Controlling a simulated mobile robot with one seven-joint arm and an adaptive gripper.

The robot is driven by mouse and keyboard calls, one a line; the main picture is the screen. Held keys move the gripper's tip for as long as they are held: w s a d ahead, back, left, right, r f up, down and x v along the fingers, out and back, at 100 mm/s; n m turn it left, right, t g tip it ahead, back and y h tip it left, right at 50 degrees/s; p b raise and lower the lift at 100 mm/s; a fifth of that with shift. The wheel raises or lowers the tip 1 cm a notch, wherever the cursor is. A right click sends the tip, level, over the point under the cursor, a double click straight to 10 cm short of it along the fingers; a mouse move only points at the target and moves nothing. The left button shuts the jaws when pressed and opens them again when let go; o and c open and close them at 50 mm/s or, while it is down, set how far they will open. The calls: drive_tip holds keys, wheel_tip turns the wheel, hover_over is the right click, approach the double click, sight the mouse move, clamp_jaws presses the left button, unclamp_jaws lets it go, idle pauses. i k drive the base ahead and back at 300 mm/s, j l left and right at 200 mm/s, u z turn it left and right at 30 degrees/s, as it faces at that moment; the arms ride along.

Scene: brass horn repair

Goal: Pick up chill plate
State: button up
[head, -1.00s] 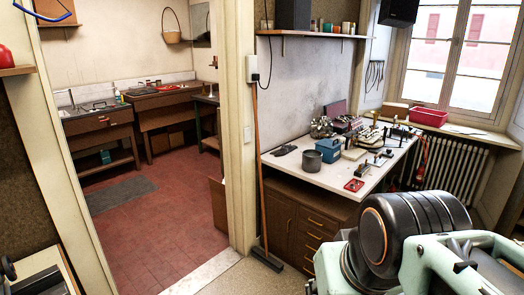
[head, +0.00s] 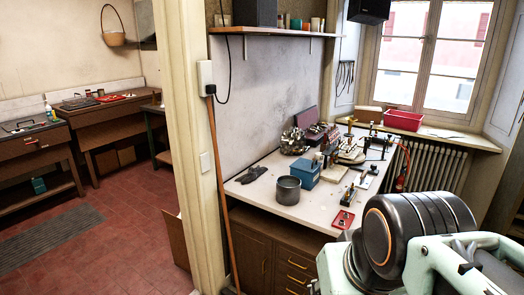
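I cannot pick out the chill plate for sure among the small items on the white-topped workbench (head: 258,196) in the head view. The bench holds a grey metal pot (head: 288,190), a blue box (head: 306,173) and a small red tray (head: 343,219) near its front edge. Small metal tools and fixtures crowd the bench behind and right of these. My arm shows at the lower right, in front of the bench's right side. My gripper is not in view.
A door frame (head: 185,130) and a leaning broom handle (head: 218,180) stand left of the bench. A shelf (head: 265,30) hangs above it. A red bin (head: 403,120) sits on the window sill. The red tiled floor (head: 120,240) beyond the doorway is largely open.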

sight(363, 177)
drive_tip(key=i+z, duration=0.35)
drive_tip(key=i, duration=0.15)
drive_tip(key=i+j+z, duration=0.35)
drive_tip(key=i+l+z, duration=0.2)
drive_tip(key=i+z, duration=0.65)
drive_tip(key=i+l+u, duration=0.25)
drive_tip(key=i, duration=0.25)
drive_tip(key=i+l+u, duration=0.2)
drive_tip(key=i, duration=0.25)
drive_tip(key=i+l+u, duration=0.15)
drive_tip(key=i+u, duration=0.25)
drive_tip(key=i+l+u, duration=0.25)
drive_tip(key=u, duration=0.15)
drive_tip(key=i+l+u, duration=0.1)
drive_tip(key=u, duration=0.35)
drive_tip(key=i+l+z, duration=0.1)
drive_tip(key=i+l, duration=0.15)
drive_tip(key=l, duration=0.1)
